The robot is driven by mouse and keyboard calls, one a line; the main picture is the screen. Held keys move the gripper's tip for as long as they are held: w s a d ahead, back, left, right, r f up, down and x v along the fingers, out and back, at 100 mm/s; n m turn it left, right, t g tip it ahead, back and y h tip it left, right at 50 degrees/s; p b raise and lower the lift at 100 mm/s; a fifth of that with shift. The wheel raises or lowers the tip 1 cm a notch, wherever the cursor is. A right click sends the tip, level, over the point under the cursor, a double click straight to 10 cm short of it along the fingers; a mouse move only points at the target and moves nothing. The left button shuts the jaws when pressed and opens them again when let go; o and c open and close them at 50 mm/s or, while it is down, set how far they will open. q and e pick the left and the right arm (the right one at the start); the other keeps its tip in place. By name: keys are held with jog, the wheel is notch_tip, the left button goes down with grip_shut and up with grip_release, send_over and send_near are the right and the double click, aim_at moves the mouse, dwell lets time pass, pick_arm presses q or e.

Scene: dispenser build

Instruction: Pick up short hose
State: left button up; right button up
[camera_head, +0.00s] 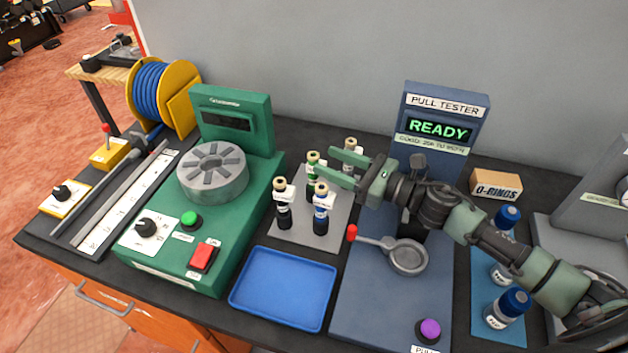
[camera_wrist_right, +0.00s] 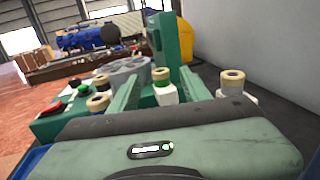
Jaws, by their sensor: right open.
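I cannot pick out a separate short hose for certain. Blue hose (camera_head: 148,92) is wound on a yellow reel at the back left. Several upright fittings with cream tops stand on a grey plate (camera_head: 290,236); one has a green band (camera_head: 312,166) and one a blue band (camera_head: 321,208). My right gripper (camera_head: 325,167) is open above the plate, with its fingers pointing left by the green-banded fitting. In the right wrist view, that fitting (camera_wrist_right: 163,88) shows between the spread fingers (camera_wrist_right: 160,80). My left gripper is not in view.
The green machine (camera_head: 165,240) stands left of the plate. An empty blue tray (camera_head: 283,290) lies in front. The pull tester (camera_head: 375,300), with a red-knobbed lever (camera_head: 352,233), is under my right arm. Blue-capped bottles (camera_head: 505,308) and an O-rings box (camera_head: 496,184) are at the right.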

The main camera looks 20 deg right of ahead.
aim_at(313, 157)
jog(key=x, duration=0.2)
jog(key=shift+w+a+r+p, duration=0.1)
jog(key=shift+w+a+p, duration=0.05)
jog(key=shift+w+p, duration=0.15)
jog(key=shift+a, duration=0.15)
grip_shut()
dwell(1.0)
